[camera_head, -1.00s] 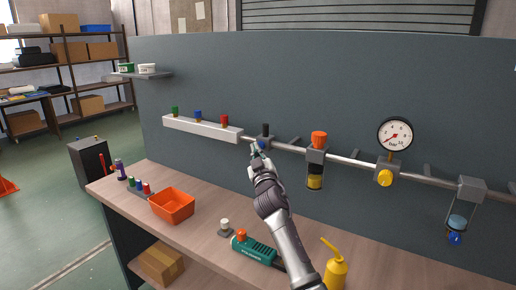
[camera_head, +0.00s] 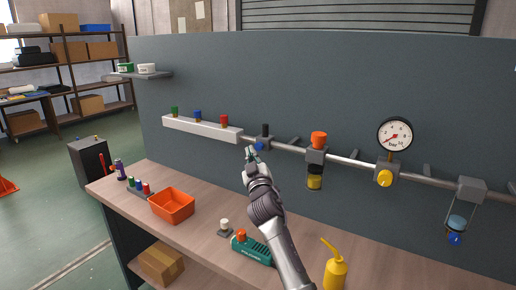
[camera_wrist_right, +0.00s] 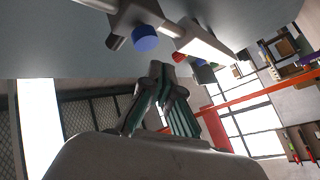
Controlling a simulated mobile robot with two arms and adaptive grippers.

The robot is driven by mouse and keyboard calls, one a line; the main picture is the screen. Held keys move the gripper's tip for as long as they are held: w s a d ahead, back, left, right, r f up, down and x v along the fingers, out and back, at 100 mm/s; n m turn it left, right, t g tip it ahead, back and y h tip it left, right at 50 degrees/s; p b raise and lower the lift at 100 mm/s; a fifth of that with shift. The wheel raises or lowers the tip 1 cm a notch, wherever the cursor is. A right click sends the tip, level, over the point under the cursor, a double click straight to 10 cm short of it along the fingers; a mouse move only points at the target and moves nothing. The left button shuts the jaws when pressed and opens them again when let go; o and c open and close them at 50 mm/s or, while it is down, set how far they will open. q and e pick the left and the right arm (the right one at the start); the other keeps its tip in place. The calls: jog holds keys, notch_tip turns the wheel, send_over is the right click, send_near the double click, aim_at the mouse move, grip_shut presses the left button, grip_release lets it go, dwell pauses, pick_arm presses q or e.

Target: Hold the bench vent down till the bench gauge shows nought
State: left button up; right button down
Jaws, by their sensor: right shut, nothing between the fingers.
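The bench gauge (camera_head: 395,135) is a round white dial on the pipe. Its red needle points to the lower left; its exact reading is too small to tell. A small block with a blue button (camera_head: 260,147) and a black knob (camera_head: 265,130) sits on the pipe, at the right end of the white manifold; I take the button as the vent. My right gripper (camera_head: 250,152) is shut and empty, just left of and below the button, seemingly apart from it. The wrist view shows the blue button (camera_wrist_right: 145,38) beyond the shut fingertips (camera_wrist_right: 158,68). My left gripper is not in view.
The white manifold (camera_head: 200,129) with green, blue and red valves is left of the block. An orange-topped regulator (camera_head: 319,140), yellow knob (camera_head: 384,178) and bowl (camera_head: 457,222) are to the right. An orange bin (camera_head: 172,205), teal tool (camera_head: 252,250) and yellow oil can (camera_head: 335,271) stand on the bench.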

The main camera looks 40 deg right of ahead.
jog(key=shift+s+a, duration=0.25)
jog(key=shift+a, duration=0.4)
jog(key=shift+s+a, duration=0.3)
jog(key=shift+a, duration=0.35)
jog(key=shift+s+a, duration=0.25)
jog(key=shift+a, duration=0.4)
